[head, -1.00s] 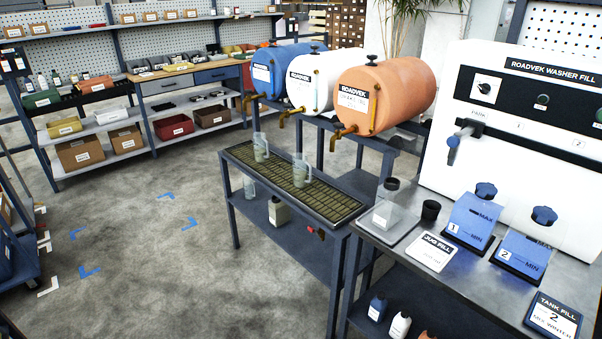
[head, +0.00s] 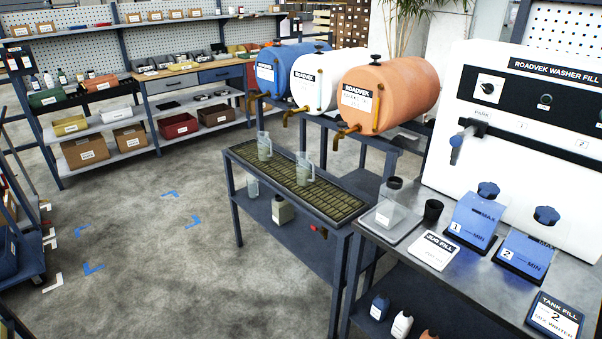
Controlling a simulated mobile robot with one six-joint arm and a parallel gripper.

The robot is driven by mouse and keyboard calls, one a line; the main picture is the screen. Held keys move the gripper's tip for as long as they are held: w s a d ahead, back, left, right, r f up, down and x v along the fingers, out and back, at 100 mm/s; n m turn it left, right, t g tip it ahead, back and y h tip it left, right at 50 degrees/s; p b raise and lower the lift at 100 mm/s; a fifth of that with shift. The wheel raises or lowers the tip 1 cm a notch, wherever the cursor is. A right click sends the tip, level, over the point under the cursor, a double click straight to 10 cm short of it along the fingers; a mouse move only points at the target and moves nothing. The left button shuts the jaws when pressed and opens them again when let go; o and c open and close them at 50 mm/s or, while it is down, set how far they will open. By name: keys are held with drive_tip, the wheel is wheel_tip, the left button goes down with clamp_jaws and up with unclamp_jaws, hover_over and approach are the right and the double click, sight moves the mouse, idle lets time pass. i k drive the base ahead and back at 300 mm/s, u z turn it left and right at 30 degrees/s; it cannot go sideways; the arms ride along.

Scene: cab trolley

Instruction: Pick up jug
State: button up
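Two clear jugs with handles stand upright on the slatted drip table: one farther back (head: 264,146) and one nearer (head: 304,169). Both stand below the row of barrels. A third clear vessel (head: 252,187) is on the shelf under that table, partly hidden. A translucent container with a black cap (head: 390,212) stands on a plate behind the "JUG FILL" sign (head: 434,250) on the steel bench. I cannot tell which of these the task means. My gripper is not in view.
Blue (head: 277,72), white (head: 307,79) and orange (head: 398,92) barrels have taps overhanging the slatted table (head: 340,200). The white washer-fill machine (head: 535,130) and blue tanks occupy the bench at right. Grey floor (head: 190,270) is open to the table's left.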

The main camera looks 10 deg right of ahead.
sight(306, 171)
drive_tip(key=i, duration=1.15)
drive_tip(key=u, duration=4.7)
drive_tip(key=i, duration=0.15)
drive_tip(key=z, duration=2.75)
drive_tip(key=i, duration=0.45)
drive_tip(key=u, duration=0.1)
